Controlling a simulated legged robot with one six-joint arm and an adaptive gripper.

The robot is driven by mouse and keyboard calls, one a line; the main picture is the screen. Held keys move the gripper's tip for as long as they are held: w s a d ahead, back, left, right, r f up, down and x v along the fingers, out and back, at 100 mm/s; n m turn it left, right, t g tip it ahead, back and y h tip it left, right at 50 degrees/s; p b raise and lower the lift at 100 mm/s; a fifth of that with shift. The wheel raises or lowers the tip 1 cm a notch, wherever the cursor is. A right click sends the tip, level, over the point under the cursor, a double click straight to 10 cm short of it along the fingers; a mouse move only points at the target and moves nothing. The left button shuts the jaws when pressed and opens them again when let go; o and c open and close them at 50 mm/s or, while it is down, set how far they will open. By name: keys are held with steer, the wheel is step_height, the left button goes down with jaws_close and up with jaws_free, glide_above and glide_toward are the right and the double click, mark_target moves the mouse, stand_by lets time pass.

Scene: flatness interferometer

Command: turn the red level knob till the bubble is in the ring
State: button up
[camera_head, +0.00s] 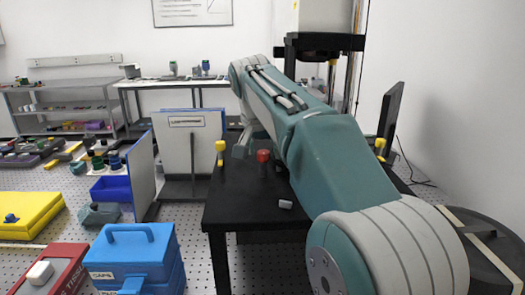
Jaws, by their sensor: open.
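The red level knob (263,156) stands upright on the black table (240,210), just left of my arm. My gripper (241,151) is small and partly hidden at the far end of my arm, hanging over the table just left of the red knob. It is open, and I see nothing held in it. It looks apart from the knob, but the exact gap is hard to tell. The bubble and its ring cannot be made out in this view.
Yellow knobs (220,147) stand at the table's left edge and right side (380,144). A small pale block (285,204) lies on the table. A dark upright screen (391,115) stands at right. A blue case (135,255) and a yellow case (28,214) are at left.

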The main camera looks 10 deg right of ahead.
steer(key=shift+d, duration=0.1)
steer(key=c, duration=0.9)
steer(key=shift+a, duration=0.35)
jaws_close()
steer(key=shift+d+n, duration=0.15)
steer(key=shift+n, duration=0.15)
steer(key=n+y, duration=0.1)
steer(key=n, duration=0.1)
steer(key=n+y, duration=0.1)
steer(key=n, duration=0.1)
steer(key=shift+s+f+n+t, duration=0.1)
steer(key=shift+f+n+t, duration=0.05)
steer(key=shift+n+t, duration=0.15)
steer(key=n+y, duration=0.1)
steer(key=n, duration=0.3)
steer(key=shift+n+y, duration=0.4)
steer(key=shift+n, duration=0.3)
